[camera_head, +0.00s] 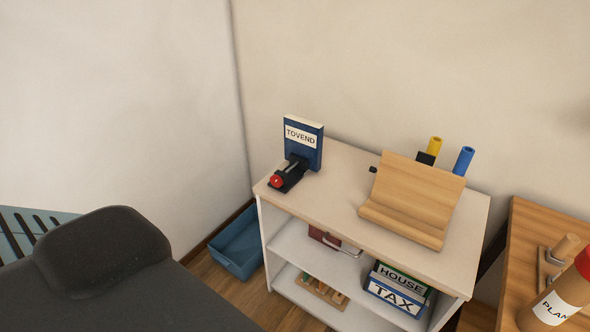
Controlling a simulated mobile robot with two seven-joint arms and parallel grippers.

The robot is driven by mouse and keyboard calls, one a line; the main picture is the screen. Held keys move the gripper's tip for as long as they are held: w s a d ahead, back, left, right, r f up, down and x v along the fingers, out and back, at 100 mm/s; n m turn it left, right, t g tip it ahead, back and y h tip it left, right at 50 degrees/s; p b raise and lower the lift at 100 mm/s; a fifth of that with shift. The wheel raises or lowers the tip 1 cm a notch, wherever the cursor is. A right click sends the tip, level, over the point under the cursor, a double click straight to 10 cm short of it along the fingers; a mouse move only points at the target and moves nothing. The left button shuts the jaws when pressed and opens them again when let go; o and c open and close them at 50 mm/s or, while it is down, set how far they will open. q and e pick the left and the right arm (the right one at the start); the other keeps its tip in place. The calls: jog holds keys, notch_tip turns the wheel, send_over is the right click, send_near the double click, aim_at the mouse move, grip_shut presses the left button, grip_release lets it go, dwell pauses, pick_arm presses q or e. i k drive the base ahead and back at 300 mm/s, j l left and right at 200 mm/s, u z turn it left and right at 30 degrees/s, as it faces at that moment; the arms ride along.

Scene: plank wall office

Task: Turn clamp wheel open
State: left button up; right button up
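A small black clamp-like device (289,177) stands at the left end of the white shelf unit's top. It has a red round knob (276,181) at its front end and a pale rod along it. The red knob may be the clamp wheel; at this size I cannot tell how far it is turned. A blue block or book (305,156) with a white label reading TOVEND stands upright right behind the device, and I cannot tell whether it is clamped. Neither of my grippers shows in the head view.
The white shelf unit (340,188) has a wooden stand (411,195) on its top right, with yellow (434,146) and blue (463,160) tubes behind. A blue bin (238,246) sits on the floor left. A wooden table (530,232) is at right.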

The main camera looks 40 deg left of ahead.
aim_at(275, 181)
jog(key=u, duration=1.25)
